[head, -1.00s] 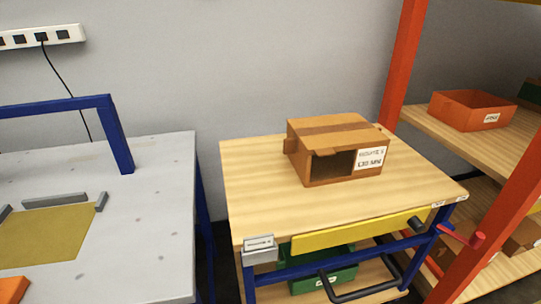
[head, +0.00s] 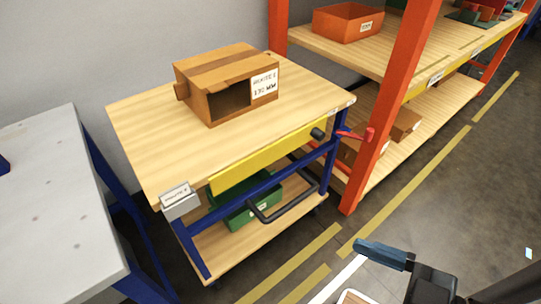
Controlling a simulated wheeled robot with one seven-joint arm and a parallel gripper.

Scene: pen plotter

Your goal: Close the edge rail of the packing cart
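The packing cart has a wooden top (head: 150,130) and a blue frame. Its yellow edge rail (head: 262,158) runs along the front side, hanging just below the level of the top. A black knob (head: 318,134) sits at the rail's right end. A grey labelled block (head: 180,200) is at the cart's front left corner, near the rail's left end. My gripper (head: 385,256) shows at the lower right, over the floor and apart from the cart. One blue-tipped finger is clear; its opening cannot be made out.
An open cardboard box (head: 228,85) stands on the cart top. A red lever (head: 355,135) sticks out at the cart's right, near the orange rack post (head: 375,120). A grey table (head: 60,200) stands left. Floor in front is clear, with yellow lines.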

